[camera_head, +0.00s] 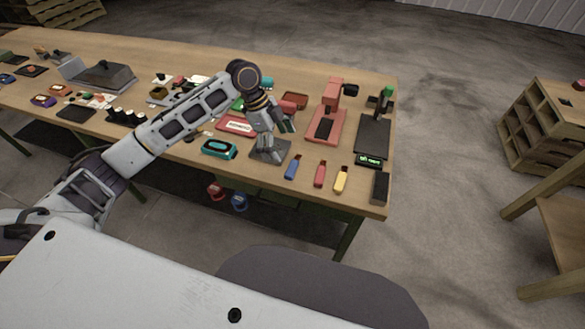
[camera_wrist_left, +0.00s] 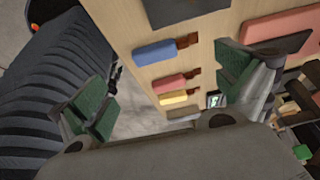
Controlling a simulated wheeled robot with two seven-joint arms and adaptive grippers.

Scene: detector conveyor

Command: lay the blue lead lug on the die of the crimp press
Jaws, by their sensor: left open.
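The blue lead lug (camera_head: 292,168) lies on the table near its front edge, left of a red lug (camera_head: 320,174) and a yellow lug (camera_head: 341,180). In the left wrist view the blue lug (camera_wrist_left: 155,52) shows between and beyond the fingers, apart from them. My left gripper (camera_head: 279,142) is open and empty, above a dark grey pad, up and left of the blue lug; its green-padded fingers (camera_wrist_left: 165,92) are spread wide. The red press (camera_head: 340,125) stands behind the lugs, with a dark plate on its base. My right gripper is not in view.
A teal-rimmed device (camera_head: 219,148) lies left of the gripper. A dark stand with a lit green display (camera_head: 370,160) is at the right, with a black block (camera_head: 380,188) in front. The table's front edge is close to the lugs.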

